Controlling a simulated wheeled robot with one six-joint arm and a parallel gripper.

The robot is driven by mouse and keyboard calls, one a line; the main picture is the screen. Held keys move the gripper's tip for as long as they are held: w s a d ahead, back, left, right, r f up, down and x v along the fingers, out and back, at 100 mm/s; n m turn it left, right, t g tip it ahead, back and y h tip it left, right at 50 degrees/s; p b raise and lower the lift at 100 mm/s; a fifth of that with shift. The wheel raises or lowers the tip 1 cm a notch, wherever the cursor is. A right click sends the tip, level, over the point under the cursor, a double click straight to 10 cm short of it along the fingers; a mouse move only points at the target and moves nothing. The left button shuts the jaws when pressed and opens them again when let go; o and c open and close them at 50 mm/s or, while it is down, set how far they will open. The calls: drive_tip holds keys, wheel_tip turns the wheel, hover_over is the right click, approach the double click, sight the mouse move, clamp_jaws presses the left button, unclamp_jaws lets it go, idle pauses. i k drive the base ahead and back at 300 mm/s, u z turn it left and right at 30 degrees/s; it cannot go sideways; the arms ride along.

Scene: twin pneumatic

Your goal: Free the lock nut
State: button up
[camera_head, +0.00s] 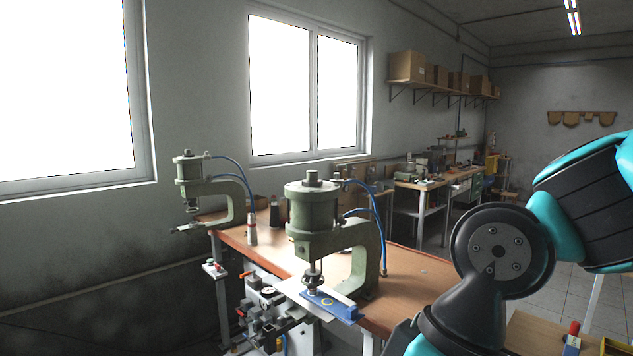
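A green pneumatic press (313,210) stands on the near end of the wooden bench. A second green press (192,170) stands further left. The near press has a small stub on its top and a slim ram below its cylinder. A dark round collar (313,281) sits on that ram, just above the blue fixture plate (333,304); I cannot tell whether it is the lock nut. The nut is too small to make out for certain. My arm's teal and black links fill the right side. My gripper is out of view.
The bench (393,310) has free wood right of the near press. Blue air hoses (383,245) curve behind both presses. A valve assembly (275,305) hangs at the bench front. A small table with a red-handled tool (572,335) is at lower right.

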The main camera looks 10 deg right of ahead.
sight(305, 183)
drive_tip(key=u, duration=0.35)
drive_tip(key=i, duration=1.15)
drive_tip(key=z, duration=0.55)
